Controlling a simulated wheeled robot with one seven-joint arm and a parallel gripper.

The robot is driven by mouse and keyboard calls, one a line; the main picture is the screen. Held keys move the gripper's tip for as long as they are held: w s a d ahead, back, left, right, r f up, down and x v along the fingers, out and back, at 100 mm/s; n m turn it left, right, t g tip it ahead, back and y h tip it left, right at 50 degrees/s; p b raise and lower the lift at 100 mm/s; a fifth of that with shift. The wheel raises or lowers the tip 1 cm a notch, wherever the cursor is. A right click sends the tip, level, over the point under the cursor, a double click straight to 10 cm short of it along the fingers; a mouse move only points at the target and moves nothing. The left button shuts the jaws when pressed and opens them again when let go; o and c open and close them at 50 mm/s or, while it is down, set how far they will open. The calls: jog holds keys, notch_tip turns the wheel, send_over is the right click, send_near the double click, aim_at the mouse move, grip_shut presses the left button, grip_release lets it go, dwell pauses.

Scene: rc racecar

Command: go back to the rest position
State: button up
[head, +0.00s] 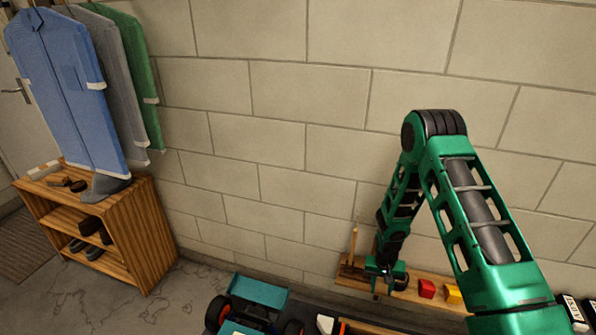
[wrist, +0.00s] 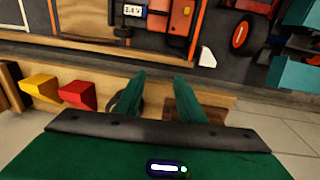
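My gripper (head: 386,284) hangs at the end of my green arm, near the wall and over the wooden ledge in the head view. In the wrist view its two green fingers stand apart with a gap between them (wrist: 158,82). I see nothing held in the gap. The arm is bent, with its elbow high and the forearm reaching down. In the wrist view the wooden ledge (wrist: 225,99) lies beyond the fingers.
A red block (head: 427,289) and a yellow block (head: 453,294) sit on the ledge right of my gripper. A teal racecar (head: 259,291) with dark wheels stands lower left. A wooden shoe rack (head: 148,235) and hanging clothes (head: 62,85) are at the left. The upper wall is bare.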

jog(key=s+d+r, duration=0.3)
jog(key=d+r, duration=0.1)
jog(key=r, duration=0.7)
jog(key=s+d+r+m, duration=0.1)
jog(key=s+d+r, duration=0.25)
jog(key=r, duration=0.75)
jog(key=s+d+r, duration=0.3)
jog(key=d+r, duration=0.1)
jog(key=r, duration=0.7)
jog(key=s+r, duration=0.5)
jog(key=s, duration=0.3)
jog(key=s+r+m+y, duration=0.1)
jog(key=s+r, duration=0.4)
jog(key=s, duration=0.4)
jog(key=s+r, duration=0.5)
jog(key=s, duration=0.4)
jog(key=shift+a+m, duration=0.4)
jog(key=shift+a, duration=0.05)
